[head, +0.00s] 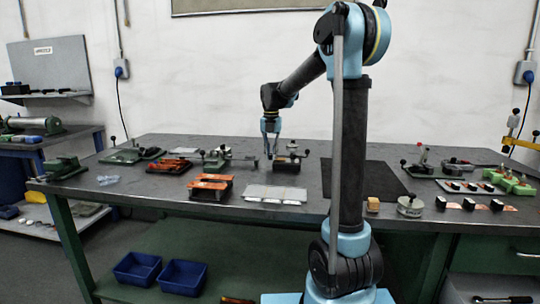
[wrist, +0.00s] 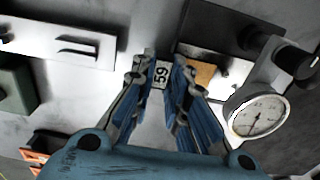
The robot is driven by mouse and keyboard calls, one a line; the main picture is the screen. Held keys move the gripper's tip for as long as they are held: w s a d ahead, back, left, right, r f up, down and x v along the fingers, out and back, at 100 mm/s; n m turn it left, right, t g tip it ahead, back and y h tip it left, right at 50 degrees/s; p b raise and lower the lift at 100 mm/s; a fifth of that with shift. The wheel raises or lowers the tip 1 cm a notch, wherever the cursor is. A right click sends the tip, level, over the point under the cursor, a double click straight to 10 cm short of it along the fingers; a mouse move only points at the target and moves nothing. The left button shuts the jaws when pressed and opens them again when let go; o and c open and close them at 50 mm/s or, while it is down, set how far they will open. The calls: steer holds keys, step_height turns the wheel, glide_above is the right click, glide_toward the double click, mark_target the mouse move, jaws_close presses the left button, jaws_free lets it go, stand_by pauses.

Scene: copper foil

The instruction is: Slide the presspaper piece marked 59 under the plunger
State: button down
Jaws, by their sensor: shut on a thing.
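In the wrist view, my gripper (wrist: 163,68) is shut on the piece marked 59 (wrist: 161,75), whose white label with black digits shows between the fingers. A round white dial gauge (wrist: 258,117) stands just right of the fingers. A tan patch (wrist: 203,76) shows between the right finger and the gauge; I cannot tell whether it belongs to the piece. The plunger is not clearly visible. In the head view, my gripper (head: 270,152) points down low over the table, just left of a small dark fixture (head: 287,164). The piece is too small to make out there.
The dark table (head: 330,155) is crowded. An orange-topped fixture (head: 210,184) and a pale tray (head: 275,194) stand in front of the gripper. Another fixture (head: 216,158) stands to its left. A black mat (head: 380,180) lies bare at right, partly behind my arm.

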mark_target(279, 159)
steer(key=shift+s+d, duration=0.2)
steer(key=shift+d, duration=0.7)
steer(key=shift+s+d, duration=0.2)
steer(key=shift+d, duration=0.65)
stand_by(2.0)
steer(key=c, duration=1.9)
jaws_free()
steer(key=shift+r, duration=0.15)
steer(key=shift+r, duration=1.3)
steer(key=o, duration=0.6)
steer(key=shift+c, duration=0.2)
